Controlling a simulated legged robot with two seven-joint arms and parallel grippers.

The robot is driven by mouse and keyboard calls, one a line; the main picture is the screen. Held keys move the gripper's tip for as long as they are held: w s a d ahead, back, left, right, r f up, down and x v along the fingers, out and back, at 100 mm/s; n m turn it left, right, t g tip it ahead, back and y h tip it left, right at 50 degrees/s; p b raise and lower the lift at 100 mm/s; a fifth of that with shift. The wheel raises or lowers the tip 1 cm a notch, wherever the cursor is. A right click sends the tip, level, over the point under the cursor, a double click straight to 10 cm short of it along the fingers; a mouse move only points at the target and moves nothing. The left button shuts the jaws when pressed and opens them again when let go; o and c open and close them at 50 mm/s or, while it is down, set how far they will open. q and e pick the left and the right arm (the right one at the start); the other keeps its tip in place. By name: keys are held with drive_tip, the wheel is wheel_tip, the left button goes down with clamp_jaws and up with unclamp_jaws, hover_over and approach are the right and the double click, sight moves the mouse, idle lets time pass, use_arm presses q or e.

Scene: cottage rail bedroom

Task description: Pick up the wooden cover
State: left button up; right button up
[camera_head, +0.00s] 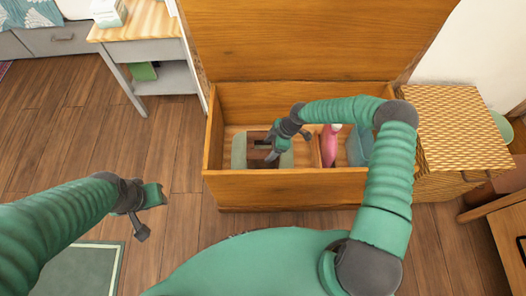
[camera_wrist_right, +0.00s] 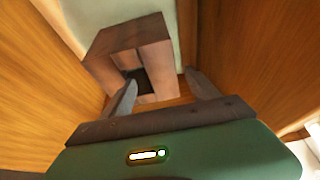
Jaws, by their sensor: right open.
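The wooden cover appears to be the brown wooden block with a square dark opening (camera_wrist_right: 152,52) in the right wrist view. In the head view it shows as a small brown shape (camera_head: 266,158) inside the open chest, partly hidden by my right gripper. My right gripper (camera_head: 271,154) reaches down into the chest. Its open fingers (camera_wrist_right: 160,90) also show in the wrist view, on the near side of the cover, with nothing clearly held; contact cannot be told. My left gripper (camera_head: 148,210) hangs over the floor at left, away from the chest; its jaws are unclear.
The wooden chest (camera_head: 290,188) has its lid (camera_head: 310,40) raised behind. A pale green piece (camera_head: 239,150) lies beside the cover. A pink bottle (camera_head: 329,146) and a teal bin (camera_head: 359,147) stand farther right inside. A woven cabinet (camera_head: 455,125) adjoins on the right.

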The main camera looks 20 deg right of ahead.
sight(263, 153)
drive_tip(key=b+x, duration=0.1)
drive_tip(key=x, duration=0.1)
drive_tip(key=b+x, duration=0.1)
drive_tip(key=x, duration=0.2)
drive_tip(key=shift+a, duration=0.3)
drive_tip(key=shift+r, duration=0.15)
clamp_jaws()
